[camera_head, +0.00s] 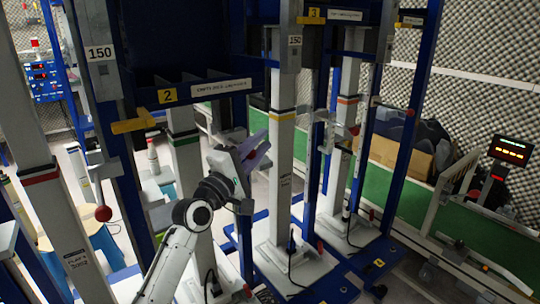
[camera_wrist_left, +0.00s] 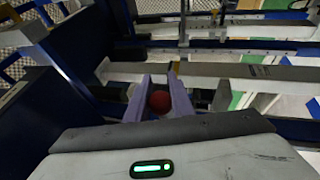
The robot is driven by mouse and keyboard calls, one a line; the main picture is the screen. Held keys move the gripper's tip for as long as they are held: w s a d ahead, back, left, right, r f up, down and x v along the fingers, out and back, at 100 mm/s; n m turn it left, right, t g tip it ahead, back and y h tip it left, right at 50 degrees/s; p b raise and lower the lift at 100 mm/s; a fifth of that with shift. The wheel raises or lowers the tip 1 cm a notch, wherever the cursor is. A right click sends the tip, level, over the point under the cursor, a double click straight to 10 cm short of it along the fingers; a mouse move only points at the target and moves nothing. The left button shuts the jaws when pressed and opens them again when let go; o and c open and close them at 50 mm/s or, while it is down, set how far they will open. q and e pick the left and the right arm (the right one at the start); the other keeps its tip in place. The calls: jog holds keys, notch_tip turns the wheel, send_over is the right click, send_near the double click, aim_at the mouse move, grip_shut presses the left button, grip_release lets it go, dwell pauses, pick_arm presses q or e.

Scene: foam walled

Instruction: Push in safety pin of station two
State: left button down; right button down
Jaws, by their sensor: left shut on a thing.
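My left gripper (camera_head: 257,147) has purple fingers and is beside the pale post right of the station two sign (camera_head: 167,96). In the left wrist view my left gripper (camera_wrist_left: 159,80) is shut on a red ball knob (camera_wrist_left: 159,102), which sits between the fingers. The gripper hides this knob in the head view, and the rest of its pin cannot be made out. The pale post (camera_head: 183,150) of station two stands just left of the gripper. My right gripper is not in view.
Blue frame uprights and a crossbar (camera_head: 215,90) crowd the space around the arm. Another red knob (camera_head: 103,213) shows on the left, and a yellow bar (camera_head: 134,122) juts out under the sign. A station three sign (camera_head: 314,13) is at the top.

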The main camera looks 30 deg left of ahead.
aim_at(234, 142)
pick_arm(q)
jog(key=a, duration=0.1)
jog(key=w+a+b, duration=0.1)
jog(key=a, duration=0.1)
jog(key=shift+w+a, duration=0.2)
jog(key=shift+a, duration=0.1)
jog(key=c, duration=1.5)
grip_release()
jog(key=shift+a, duration=0.1)
jog(key=shift+c, duration=0.2)
